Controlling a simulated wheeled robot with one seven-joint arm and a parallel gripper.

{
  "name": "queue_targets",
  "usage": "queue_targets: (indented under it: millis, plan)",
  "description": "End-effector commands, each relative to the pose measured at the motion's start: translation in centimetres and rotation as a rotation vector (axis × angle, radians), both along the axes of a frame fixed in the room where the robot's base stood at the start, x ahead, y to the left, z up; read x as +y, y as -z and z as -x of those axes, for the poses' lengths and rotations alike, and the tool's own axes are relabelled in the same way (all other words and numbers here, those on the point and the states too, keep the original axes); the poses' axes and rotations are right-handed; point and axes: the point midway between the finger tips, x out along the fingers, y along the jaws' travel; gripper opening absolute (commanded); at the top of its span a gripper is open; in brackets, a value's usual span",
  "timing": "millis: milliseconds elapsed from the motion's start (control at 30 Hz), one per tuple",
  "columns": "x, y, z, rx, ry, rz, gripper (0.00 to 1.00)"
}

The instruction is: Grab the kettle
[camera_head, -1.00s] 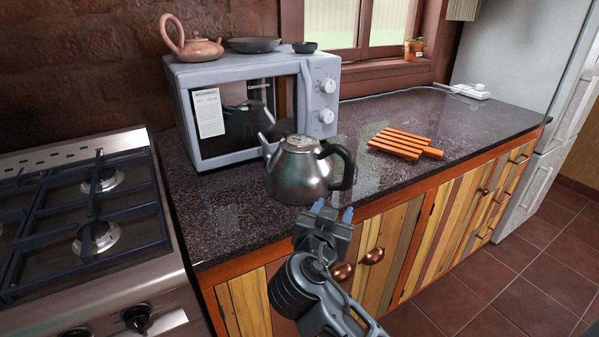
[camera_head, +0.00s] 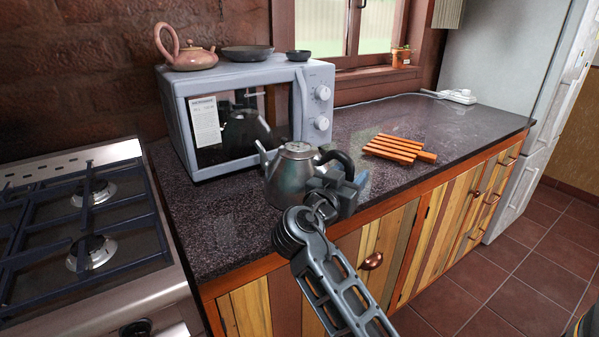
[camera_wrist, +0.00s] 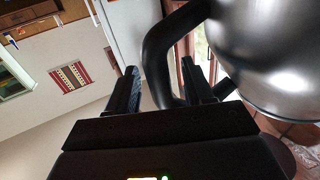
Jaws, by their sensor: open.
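The metal kettle (camera_head: 286,176) stands on the dark counter in front of the microwave. Its spout points left, and its black handle (camera_head: 338,158) is on the right. My gripper (camera_head: 347,182) is at the handle side of the kettle and hides the handle's lower part in the head view. In the wrist view, the kettle's shiny body (camera_wrist: 268,50) fills the upper right. The black handle (camera_wrist: 160,55) reaches down between the two fingers of my open gripper (camera_wrist: 160,88). I cannot tell whether either finger touches it.
The microwave (camera_head: 250,115) stands behind the kettle, with a teapot (camera_head: 187,55) and dishes on top. An orange wooden rack (camera_head: 398,149) lies to the right. A gas stove (camera_head: 75,215) is at left. The counter (camera_head: 225,215) is clear in front of the kettle's left.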

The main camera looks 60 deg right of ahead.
Motion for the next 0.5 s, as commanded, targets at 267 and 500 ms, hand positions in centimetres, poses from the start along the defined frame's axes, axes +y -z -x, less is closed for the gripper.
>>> queue_targets:
  millis: [267, 500]
  plan:
    - [-1.8, 0.0, 0.2, 0.000, 0.000, 0.000, 0.52]
    - [-1.8, 0.0, 0.2, 0.000, 0.000, 0.000, 0.43]
